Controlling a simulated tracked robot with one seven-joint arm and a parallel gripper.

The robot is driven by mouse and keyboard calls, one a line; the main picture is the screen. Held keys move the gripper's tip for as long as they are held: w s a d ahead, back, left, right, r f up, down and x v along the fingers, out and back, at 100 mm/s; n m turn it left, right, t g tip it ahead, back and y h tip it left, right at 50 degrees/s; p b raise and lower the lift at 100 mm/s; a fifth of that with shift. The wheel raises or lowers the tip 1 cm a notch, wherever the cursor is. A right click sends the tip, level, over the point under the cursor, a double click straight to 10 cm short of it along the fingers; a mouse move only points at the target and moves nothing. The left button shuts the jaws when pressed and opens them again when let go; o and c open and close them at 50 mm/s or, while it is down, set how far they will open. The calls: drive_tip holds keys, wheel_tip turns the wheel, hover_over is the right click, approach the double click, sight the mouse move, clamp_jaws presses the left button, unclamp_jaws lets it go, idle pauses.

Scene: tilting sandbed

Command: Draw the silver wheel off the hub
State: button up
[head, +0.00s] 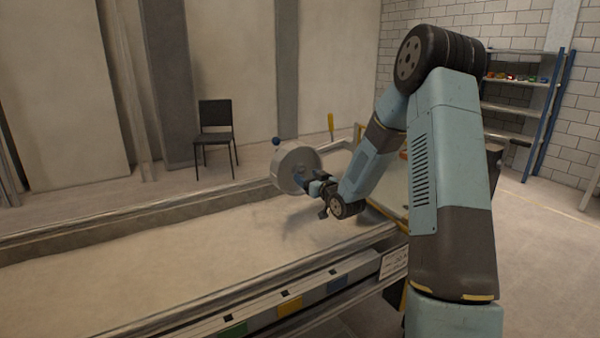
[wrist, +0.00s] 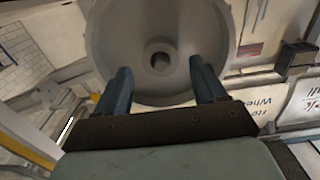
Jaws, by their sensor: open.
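The silver wheel (head: 292,166) stands upright over the sandbed (head: 180,254) in the head view, near its far right end. In the wrist view the wheel (wrist: 112,42) fills the upper middle, its dished face toward me, with a dark round hole at its centre. My gripper (wrist: 161,78) is open, its two blue fingers apart below and either side of that hole. In the head view my gripper (head: 303,181) is at the wheel's near right side. Whether the fingers touch the wheel cannot be told. The hub's fit behind the wheel is hidden.
A metal rail (head: 290,270) runs along the sandbed's near edge. A blue ball (head: 276,141) shows beside the wheel and a yellow handle (head: 331,121) stands behind it. Printed signs (wrist: 255,108) lie at the right in the wrist view. The sandbed's left part is clear.

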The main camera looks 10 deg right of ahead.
sight(303, 172)
drive_tip(key=shift+x, duration=2.3)
drive_tip(key=shift+r, duration=0.15)
drive_tip(key=c, duration=1)
